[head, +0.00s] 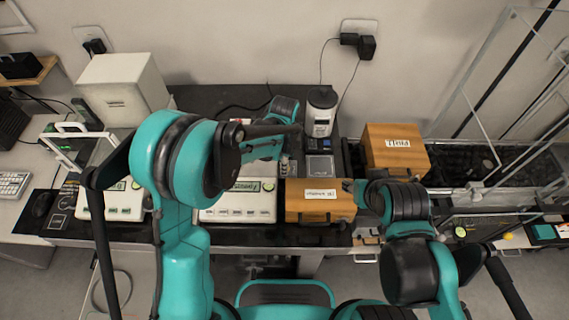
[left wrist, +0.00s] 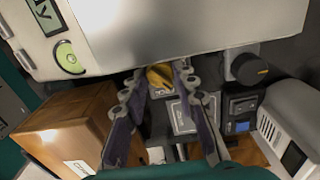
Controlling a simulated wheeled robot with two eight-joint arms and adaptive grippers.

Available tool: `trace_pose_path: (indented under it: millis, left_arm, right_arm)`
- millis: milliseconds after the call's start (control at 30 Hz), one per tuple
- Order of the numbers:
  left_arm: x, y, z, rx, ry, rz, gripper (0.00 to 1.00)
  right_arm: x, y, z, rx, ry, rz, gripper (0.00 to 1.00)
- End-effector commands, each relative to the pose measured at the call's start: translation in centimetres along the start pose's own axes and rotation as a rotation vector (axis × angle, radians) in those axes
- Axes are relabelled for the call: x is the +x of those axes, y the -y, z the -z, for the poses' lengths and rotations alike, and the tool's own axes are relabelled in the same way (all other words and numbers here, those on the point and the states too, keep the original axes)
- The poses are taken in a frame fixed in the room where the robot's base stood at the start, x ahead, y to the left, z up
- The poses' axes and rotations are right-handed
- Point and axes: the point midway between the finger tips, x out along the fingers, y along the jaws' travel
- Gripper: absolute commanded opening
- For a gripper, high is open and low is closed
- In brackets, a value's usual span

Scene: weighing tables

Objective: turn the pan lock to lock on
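The white balance (head: 237,207) stands in the middle of the dark table, and its body fills the top of the left wrist view (left wrist: 190,25). At its side a yellow knob (left wrist: 160,76) shows, which looks like the pan lock; its setting cannot be read. My left gripper (left wrist: 161,72) is open, with its two fingertips on either side of the yellow knob. Whether they touch it I cannot tell. In the head view my left gripper (head: 287,162) is small beside the balance's right edge. My right gripper (head: 349,187) is mostly hidden by its arm near a wooden box.
A wooden box (head: 318,201) is right of the balance, and another wooden box (head: 395,147) is farther right. A dark round knob (left wrist: 247,68) with a yellow mark is near the gripper's right finger. A second balance (head: 112,205) is at left. A grey-white jar-like device (head: 321,108) stands behind.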

Motion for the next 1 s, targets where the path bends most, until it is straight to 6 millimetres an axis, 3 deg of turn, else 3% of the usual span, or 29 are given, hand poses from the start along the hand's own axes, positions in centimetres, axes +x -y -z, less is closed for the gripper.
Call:
trace_pose_path:
  millis: [133, 400, 700, 733, 800, 1000]
  left_arm:
    - [0.04, -0.01, 0.01, -0.029, 0.000, 0.000, 0.00]
    - [0.05, 0.01, 0.02, -0.246, -0.001, 0.000, 0.00]
    - [0.02, 0.01, 0.03, -0.265, -0.001, 0.000, 0.00]
    - [0.02, 0.01, 0.03, -0.265, -0.001, 0.000, 0.31]
    - [0.02, 0.01, 0.02, -0.265, -0.001, 0.000, 0.49]
    - [0.01, 0.01, 0.02, -0.264, 0.000, 0.000, 0.49]
  right_arm:
    - [0.07, 0.00, -0.05, 0.000, 0.000, 0.000, 0.40]
    - [0.32, 0.00, -0.23, 0.000, 0.000, 0.000, 0.40]
    - [0.30, 0.00, -0.22, 0.000, 0.000, 0.000, 0.40]
    - [0.30, 0.00, -0.22, 0.000, 0.000, 0.000, 0.40]
    - [0.30, 0.00, -0.22, 0.000, 0.000, 0.000, 0.40]
    - [0.30, 0.00, -0.22, 0.000, 0.000, 0.000, 0.40]
